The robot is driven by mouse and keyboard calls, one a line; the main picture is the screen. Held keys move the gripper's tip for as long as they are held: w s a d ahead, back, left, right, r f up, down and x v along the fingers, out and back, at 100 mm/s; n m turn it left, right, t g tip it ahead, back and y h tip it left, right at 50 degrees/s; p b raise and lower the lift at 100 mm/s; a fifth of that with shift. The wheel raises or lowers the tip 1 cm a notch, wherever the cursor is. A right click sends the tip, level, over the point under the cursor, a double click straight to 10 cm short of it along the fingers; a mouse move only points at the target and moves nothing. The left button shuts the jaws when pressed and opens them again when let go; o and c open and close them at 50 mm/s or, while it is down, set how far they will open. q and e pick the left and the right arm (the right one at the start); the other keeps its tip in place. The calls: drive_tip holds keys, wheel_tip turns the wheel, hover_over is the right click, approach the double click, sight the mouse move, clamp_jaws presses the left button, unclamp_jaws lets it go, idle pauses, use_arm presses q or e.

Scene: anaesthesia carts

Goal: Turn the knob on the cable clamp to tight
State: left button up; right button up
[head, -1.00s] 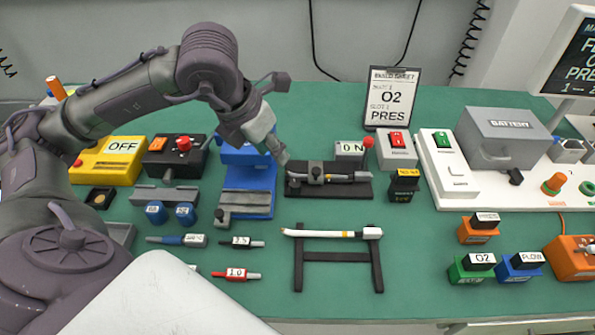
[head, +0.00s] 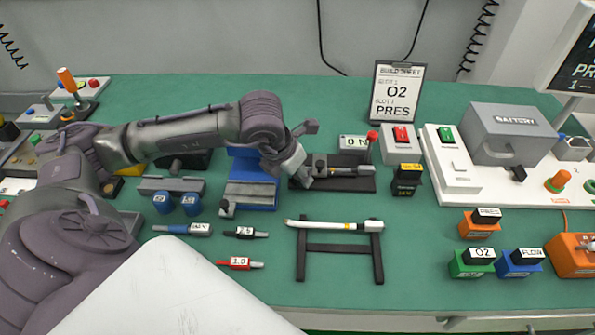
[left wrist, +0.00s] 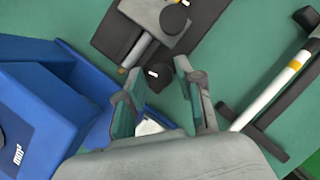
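The cable clamp is a grey metal block and bar on a black base (head: 362,184), right of the blue stand in the head view. In the left wrist view the grey block (left wrist: 150,12) is at the top. A black knob with a white mark (left wrist: 175,17) sits on it, and a second black knob with a white mark (left wrist: 158,75) is nearer my fingers. My left gripper (head: 306,178) is at the clamp's left end. In the left wrist view its fingers (left wrist: 160,72) are apart, with the nearer knob between their tips in the picture; I cannot tell if they touch it.
The blue stand (head: 252,190) is close on the left of my gripper. A black rack (head: 300,262) with a white stick (head: 330,226) stands in front of the clamp. A red-knobbed lever (head: 373,137) marked ON and a sign board (head: 396,92) are behind it.

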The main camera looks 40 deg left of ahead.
use_arm(q)
drive_tip(key=shift+c, duration=0.4)
use_arm(e)
drive_tip(key=shift+d, duration=0.4)
use_arm(q)
clamp_jaws()
drive_tip(key=shift+a+f+m+h+b, duration=0.1)
drive_tip(key=shift+f+m+h+b, duration=0.2)
drive_tip(key=shift+m+b, duration=0.55)
drive_tip(key=shift+r+m+h+b, duration=0.2)
drive_tip(key=shift+m+h+b, duration=0.1)
drive_tip(key=shift+m+b, duration=0.45)
drive_tip(key=shift+r, duration=0.1)
use_arm(e)
wheel_tip(320, 180, down, 3)
drive_tip(key=shift+w+f, duration=0.15)
use_arm(q)
drive_tip(key=shift+o, duration=0.4)
unclamp_jaws()
use_arm(e)
drive_tip(key=shift+a, duration=0.15)
